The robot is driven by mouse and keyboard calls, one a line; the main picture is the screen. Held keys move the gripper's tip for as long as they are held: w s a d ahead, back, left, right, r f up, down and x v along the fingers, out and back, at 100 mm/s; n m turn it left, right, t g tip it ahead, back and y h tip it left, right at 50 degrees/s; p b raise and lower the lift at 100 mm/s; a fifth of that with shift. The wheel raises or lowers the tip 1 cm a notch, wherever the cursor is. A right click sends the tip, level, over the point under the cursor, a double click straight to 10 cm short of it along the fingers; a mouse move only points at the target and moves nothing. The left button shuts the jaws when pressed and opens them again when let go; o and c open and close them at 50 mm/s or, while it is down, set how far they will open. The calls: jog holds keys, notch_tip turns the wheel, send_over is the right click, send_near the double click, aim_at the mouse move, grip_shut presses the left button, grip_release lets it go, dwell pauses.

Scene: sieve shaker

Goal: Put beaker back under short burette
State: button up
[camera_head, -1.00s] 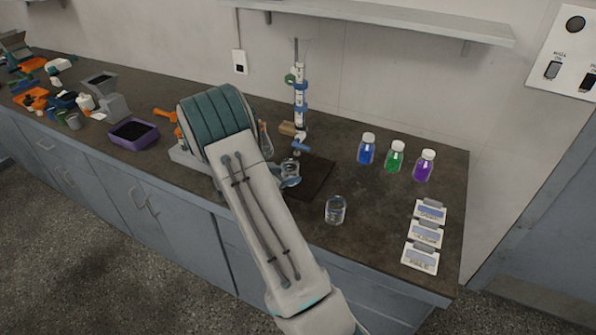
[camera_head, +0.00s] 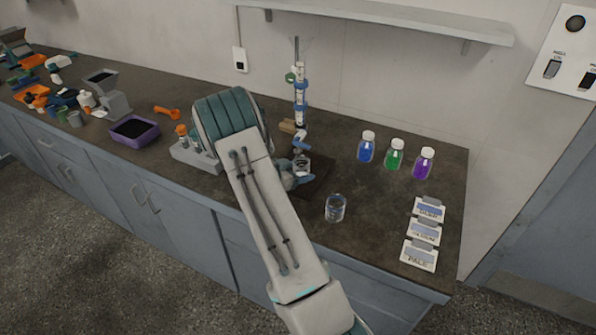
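The short burette (camera_head: 301,90) stands upright on its stand, with blue fittings and a blue stopcock near its lower end. A small clear beaker (camera_head: 302,163) is just below the stopcock, over the dark stand base (camera_head: 318,180). My gripper (camera_head: 299,176), with blue-grey fingers, is at the beaker's near side and appears shut on it. The fingers are small and partly hidden by my arm. I cannot tell whether the beaker touches the base. A second clear beaker (camera_head: 335,208) stands upright on the bench, right of and nearer than the stand.
Blue (camera_head: 367,149), green (camera_head: 394,155) and purple (camera_head: 424,164) bottles stand at right, behind labelled cards (camera_head: 423,233). A grey rack (camera_head: 194,155) and purple tray (camera_head: 134,133) are left of my arm. Bench room is free between the second beaker and the cards.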

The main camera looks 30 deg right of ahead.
jog(key=shift+r, duration=0.1)
jog(key=shift+a+r, duration=0.15)
jog(key=shift+a, duration=0.05)
jog(key=b+v, duration=0.1)
jog(key=v, duration=1)
jog(key=shift+a, duration=0.3)
jog(key=shift+r, duration=0.1)
